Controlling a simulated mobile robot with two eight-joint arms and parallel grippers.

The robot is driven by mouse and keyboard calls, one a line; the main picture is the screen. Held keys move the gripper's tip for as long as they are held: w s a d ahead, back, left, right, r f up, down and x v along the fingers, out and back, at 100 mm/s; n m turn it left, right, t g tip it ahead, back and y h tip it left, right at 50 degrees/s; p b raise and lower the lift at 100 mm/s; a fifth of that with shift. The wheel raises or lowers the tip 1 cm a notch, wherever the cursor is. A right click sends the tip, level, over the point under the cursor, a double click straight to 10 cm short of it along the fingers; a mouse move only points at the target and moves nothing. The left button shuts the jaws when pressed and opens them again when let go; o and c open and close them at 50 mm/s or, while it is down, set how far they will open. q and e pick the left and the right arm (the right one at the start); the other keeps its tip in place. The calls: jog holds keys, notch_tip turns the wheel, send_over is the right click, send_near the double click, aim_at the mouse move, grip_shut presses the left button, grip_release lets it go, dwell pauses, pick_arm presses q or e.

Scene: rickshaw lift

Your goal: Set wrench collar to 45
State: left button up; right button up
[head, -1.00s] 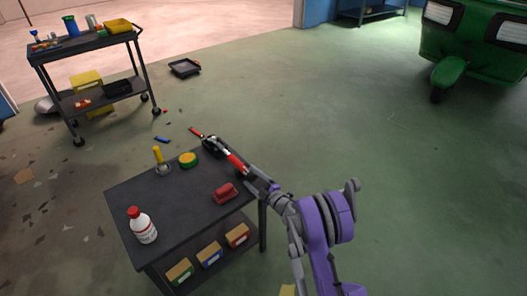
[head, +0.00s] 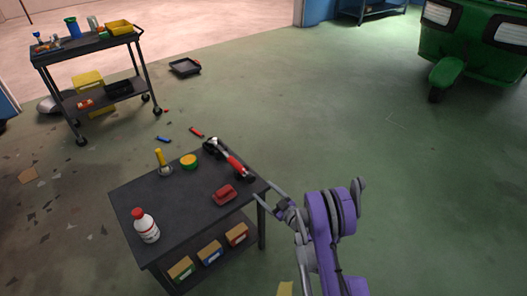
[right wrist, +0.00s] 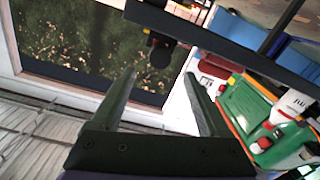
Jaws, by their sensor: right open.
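The wrench (head: 234,163) lies at the back right of the dark table, with a black head, a bright red section and a black end near the right edge. Its collar and any scale are too small to read. My right gripper (head: 274,193) is just off the table's right edge, beside the wrench's near end and apart from it. In the right wrist view its two fingers (right wrist: 160,75) are spread with nothing between them. The wrench cannot be made out for certain in that view. My left gripper is not in view.
A cart (head: 90,45) stands back left.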

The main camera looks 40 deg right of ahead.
notch_tip(320, 180, up, 18)
jog(key=m+h+p, duration=0.4)
jog(key=h+p, duration=0.1)
pick_arm(q)
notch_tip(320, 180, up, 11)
jog(key=p, duration=0.4)
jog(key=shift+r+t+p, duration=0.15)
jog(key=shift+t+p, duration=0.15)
jog(key=shift+p, duration=0.05)
pick_arm(e)
jog(key=s+a+r+m+g+h, duration=0.1)
jog(key=s+a+r+g, duration=0.3)
jog(key=r, duration=0.6)
jog(key=shift+s+a+m+g+h, duration=0.4)
jog(key=shift+s+a+m, duration=0.25)
jog(key=shift+s, duration=0.25)
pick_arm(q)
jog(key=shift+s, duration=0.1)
